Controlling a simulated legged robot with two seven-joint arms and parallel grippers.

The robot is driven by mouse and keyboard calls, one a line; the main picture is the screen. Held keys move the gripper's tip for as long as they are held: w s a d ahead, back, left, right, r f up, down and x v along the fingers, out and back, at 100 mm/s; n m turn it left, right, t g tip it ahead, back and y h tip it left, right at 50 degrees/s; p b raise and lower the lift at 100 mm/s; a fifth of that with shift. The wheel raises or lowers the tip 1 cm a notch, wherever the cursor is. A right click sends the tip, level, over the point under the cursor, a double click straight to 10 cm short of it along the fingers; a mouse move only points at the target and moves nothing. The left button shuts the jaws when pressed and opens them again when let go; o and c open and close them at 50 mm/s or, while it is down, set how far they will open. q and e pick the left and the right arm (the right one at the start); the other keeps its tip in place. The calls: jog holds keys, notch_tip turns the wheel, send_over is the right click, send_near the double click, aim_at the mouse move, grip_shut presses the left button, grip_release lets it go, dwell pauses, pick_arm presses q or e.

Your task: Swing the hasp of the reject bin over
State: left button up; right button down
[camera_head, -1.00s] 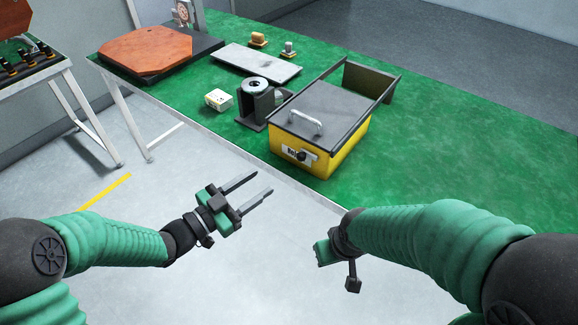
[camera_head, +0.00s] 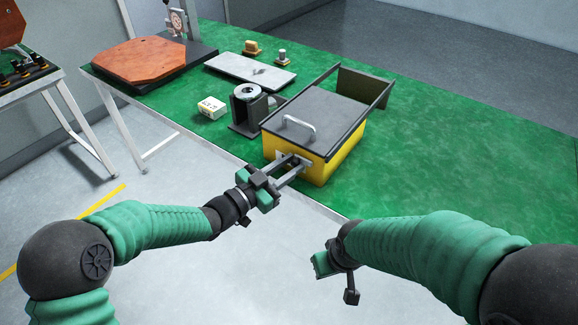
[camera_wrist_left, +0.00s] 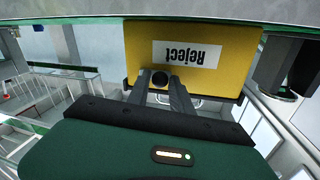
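The reject bin (camera_head: 332,163) is a yellow box with a dark lid (camera_head: 318,112) and a metal handle (camera_head: 298,126). It stands near the front edge of the green table. Its front shows upside down in the left wrist view, with a white "Reject" label (camera_wrist_left: 188,53). My left gripper (camera_head: 298,163) is at the bin's front, its fingers apart on either side of the hasp's dark round knob (camera_wrist_left: 159,79). I cannot tell whether they touch it. The fingers hide most of the hasp. My right gripper (camera_head: 322,264) is low at the front, its fingers not visible.
A dark holder with a ring (camera_head: 247,92) and a small white-yellow box (camera_head: 211,107) stand left of the bin. A grey plate (camera_head: 250,70) and a dark tray with a brown octagonal board (camera_head: 139,66) lie farther back. The table right of the bin is clear.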

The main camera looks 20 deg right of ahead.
pick_arm(q)
grip_shut()
